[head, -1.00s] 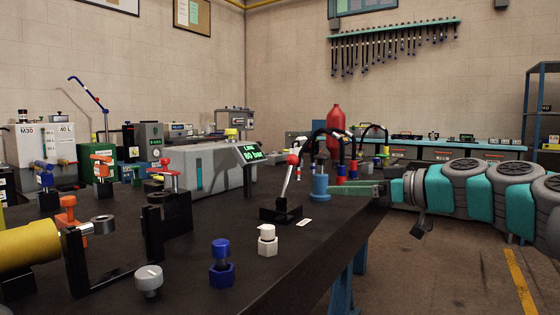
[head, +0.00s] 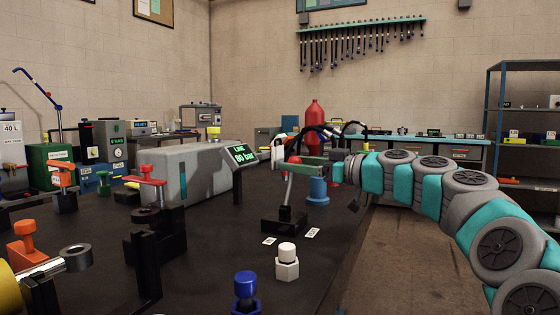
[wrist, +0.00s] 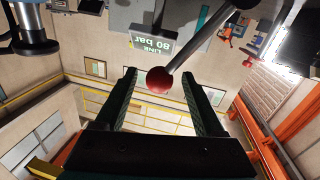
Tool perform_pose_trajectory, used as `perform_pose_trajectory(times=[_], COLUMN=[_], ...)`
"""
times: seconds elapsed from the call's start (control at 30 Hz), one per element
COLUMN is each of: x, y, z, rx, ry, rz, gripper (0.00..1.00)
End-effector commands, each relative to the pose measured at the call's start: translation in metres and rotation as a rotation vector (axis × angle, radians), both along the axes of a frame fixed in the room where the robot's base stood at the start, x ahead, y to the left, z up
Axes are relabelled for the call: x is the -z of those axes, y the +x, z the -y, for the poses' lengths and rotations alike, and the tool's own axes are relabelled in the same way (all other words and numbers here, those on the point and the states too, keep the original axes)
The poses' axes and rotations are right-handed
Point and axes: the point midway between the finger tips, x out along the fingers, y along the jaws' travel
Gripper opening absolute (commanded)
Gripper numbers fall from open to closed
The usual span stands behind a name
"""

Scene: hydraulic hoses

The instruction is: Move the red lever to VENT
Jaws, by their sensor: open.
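The red lever has a red ball knob (head: 294,160) on a pale metal shaft (head: 288,190), rising from a black base (head: 284,222) on the dark bench. The shaft stands nearly upright in the head view, leaning slightly right at the top. My gripper (head: 284,154) is open at knob height, its fingers close around the knob. In the wrist view the red knob (wrist: 159,80) shows between the tips of my open gripper (wrist: 165,85), apart from both fingers. Two small white labels (head: 270,241) (head: 313,233) lie by the base; their words are too small to read.
A display (head: 240,155) reading "LINE 80 bar" stands behind left of the lever. A blue cylinder (head: 318,190) stands close right of it. A white-capped fitting (head: 287,262) and blue fitting (head: 245,290) stand in front. Open floor lies right of the bench.

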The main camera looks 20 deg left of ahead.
Motion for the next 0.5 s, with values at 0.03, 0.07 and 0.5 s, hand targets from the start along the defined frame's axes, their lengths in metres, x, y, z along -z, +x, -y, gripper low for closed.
perform_pose_trajectory(times=[0.03,0.07,0.5], x=[-0.001,0.000,0.000], y=[0.002,0.004,0.011], z=[-0.009,-0.013,-0.044], rx=[-0.001,-0.001,0.001], ry=[-0.002,-0.002,-0.001], rz=[0.000,-0.001,-0.001], gripper=[0.71,0.71,0.71])
